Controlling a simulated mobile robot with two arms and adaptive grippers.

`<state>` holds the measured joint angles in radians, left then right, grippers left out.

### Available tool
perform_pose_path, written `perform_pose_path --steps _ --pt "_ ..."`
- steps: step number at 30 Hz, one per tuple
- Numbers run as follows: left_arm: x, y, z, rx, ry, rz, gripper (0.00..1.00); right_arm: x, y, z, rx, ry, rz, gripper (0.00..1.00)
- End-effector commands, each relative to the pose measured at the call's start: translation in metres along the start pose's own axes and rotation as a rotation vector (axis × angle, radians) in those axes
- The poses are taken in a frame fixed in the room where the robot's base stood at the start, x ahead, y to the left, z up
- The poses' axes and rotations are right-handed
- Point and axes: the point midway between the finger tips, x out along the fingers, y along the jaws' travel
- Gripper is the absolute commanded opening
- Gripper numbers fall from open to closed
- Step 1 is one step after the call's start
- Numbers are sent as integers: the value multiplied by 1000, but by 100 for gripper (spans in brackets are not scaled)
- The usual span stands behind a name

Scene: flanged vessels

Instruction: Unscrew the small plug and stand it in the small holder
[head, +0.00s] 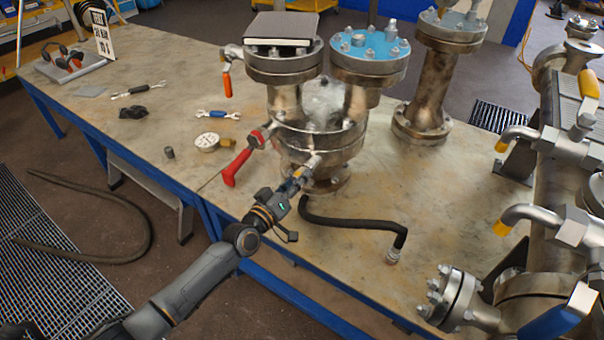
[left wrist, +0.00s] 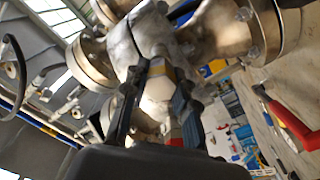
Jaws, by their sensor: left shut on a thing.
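A flanged metal vessel (head: 322,140) stands on the table, with a short side spout (head: 312,161) at its front. My left gripper (head: 299,178) is at the end of this spout, shut on the small plug. In the left wrist view the fingers (left wrist: 157,105) close around the pale metal plug (left wrist: 160,90), which has a yellowish part toward the vessel. The fingers hide much of it, and I cannot tell how far it is threaded in. A small dark grey cylinder (head: 169,152), seemingly the small holder, stands on the table to the left. My right gripper is out of view.
A black hose (head: 355,224) lies to the right. The table around the grey cylinder is mostly clear.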

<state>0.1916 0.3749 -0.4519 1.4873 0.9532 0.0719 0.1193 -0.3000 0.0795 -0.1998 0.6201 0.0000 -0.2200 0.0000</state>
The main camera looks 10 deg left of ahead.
Motion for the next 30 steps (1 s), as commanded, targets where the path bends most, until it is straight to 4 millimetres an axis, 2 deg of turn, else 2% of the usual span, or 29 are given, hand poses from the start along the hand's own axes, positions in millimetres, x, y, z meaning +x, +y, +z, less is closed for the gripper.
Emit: perform_pose_path --steps 3,5,14,30 --pt "0 0 -1 -149 2 1 0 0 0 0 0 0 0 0" --pt "0 1 -1 -174 2 1 0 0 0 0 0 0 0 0" --pt "-1 1 -1 -174 1 1 0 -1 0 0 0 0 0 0" --pt "-21 1 -1 -171 1 1 0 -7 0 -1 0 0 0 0"
